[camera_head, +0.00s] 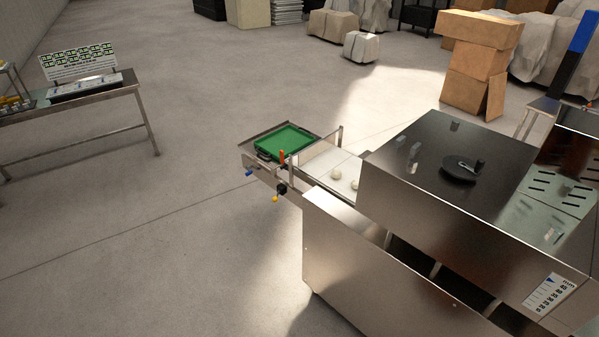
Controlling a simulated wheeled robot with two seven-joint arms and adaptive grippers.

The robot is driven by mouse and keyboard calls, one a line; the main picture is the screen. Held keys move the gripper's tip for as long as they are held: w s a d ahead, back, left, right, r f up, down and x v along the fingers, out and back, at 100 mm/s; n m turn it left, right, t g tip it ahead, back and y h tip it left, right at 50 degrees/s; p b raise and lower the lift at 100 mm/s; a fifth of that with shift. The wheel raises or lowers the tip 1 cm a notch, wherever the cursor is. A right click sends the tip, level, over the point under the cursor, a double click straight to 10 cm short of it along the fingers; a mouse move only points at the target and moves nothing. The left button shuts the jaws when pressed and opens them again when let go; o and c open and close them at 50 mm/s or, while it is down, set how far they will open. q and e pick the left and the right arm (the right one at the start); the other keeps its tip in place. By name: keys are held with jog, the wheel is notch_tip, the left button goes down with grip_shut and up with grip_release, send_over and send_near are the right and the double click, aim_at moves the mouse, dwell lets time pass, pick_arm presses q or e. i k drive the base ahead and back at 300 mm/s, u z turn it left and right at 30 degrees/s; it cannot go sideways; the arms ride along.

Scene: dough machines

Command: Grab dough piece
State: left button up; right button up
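Two small pale dough pieces lie on the white conveyor belt (317,160) of the steel dough machine (372,262). One dough piece (336,174) is nearer the left side of the belt. The other dough piece (354,184) is closer to the machine's housing. They are apart from each other. Neither of my grippers shows in the head view.
A green tray (287,141) sits at the belt's far end. A steel table (75,98) with a sign stands at left. Cardboard boxes (474,75) are stacked behind the machine. The floor left of the machine is clear.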

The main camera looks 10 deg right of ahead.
aim_at(354, 185)
jog(key=u, duration=0.5)
jog(key=i, duration=1.35)
jog(key=z, duration=0.3)
jog(key=i, duration=1)
jog(key=z, duration=0.75)
